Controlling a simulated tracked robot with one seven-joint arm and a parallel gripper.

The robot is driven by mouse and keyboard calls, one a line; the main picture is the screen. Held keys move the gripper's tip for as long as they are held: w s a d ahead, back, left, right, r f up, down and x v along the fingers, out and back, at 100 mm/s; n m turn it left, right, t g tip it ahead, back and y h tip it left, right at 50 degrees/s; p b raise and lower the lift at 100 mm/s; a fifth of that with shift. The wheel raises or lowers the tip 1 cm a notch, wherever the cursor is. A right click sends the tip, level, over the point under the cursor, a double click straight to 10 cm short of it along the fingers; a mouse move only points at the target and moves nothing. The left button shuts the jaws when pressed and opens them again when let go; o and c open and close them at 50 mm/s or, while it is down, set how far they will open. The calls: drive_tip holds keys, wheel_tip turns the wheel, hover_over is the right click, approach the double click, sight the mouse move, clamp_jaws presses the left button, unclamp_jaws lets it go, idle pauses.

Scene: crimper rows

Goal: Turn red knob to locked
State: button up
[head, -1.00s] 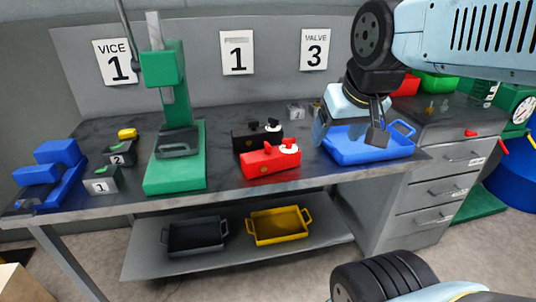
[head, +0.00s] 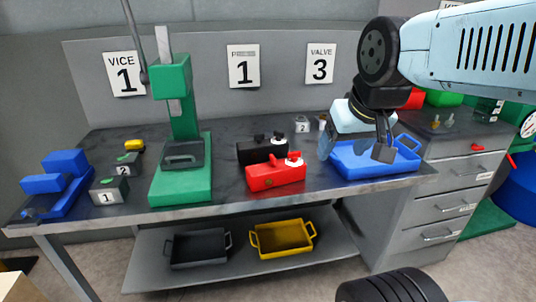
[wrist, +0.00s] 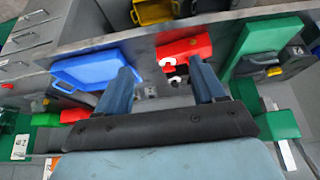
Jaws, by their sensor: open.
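A red box (head: 276,178) stands near the front edge of the bench, with a small red-and-white knob (head: 294,158) on its top right. The red box also shows in the wrist view (wrist: 184,46), with its white knob (wrist: 168,61) between my fingers in the picture. The knob's exact setting is too small to read. My gripper (head: 354,150) is open and empty, to the right of the red box and over the blue tray in the head view. In the wrist view my gripper (wrist: 160,72) has its two fingers wide apart, clear of the knob.
A black box (head: 260,150) with a similar knob stands just behind the red box. A green press (head: 180,180) stands to the left, a blue tray (head: 375,174) to the right. Black (head: 198,262) and yellow (head: 282,252) trays sit on the lower shelf.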

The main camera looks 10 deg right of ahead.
drive_tip(key=w, duration=0.1)
drive_tip(key=n+g+h, duration=0.5)
drive_tip(key=n, duration=1.5)
hover_over(273, 156)
drive_tip(key=s+a, duration=0.1)
drive_tip(key=a, duration=0.5)
wheel_tip(273, 156, down, 4)
drive_tip(key=shift+y, duration=0.3)
drive_tip(key=x, duration=1.3)
drive_tip(key=shift+d+f, duration=0.25)
drive_tip(key=shift+f, duration=0.05)
drive_tip(key=shift+c, duration=0.4)
drive_tip(key=c, duration=1)
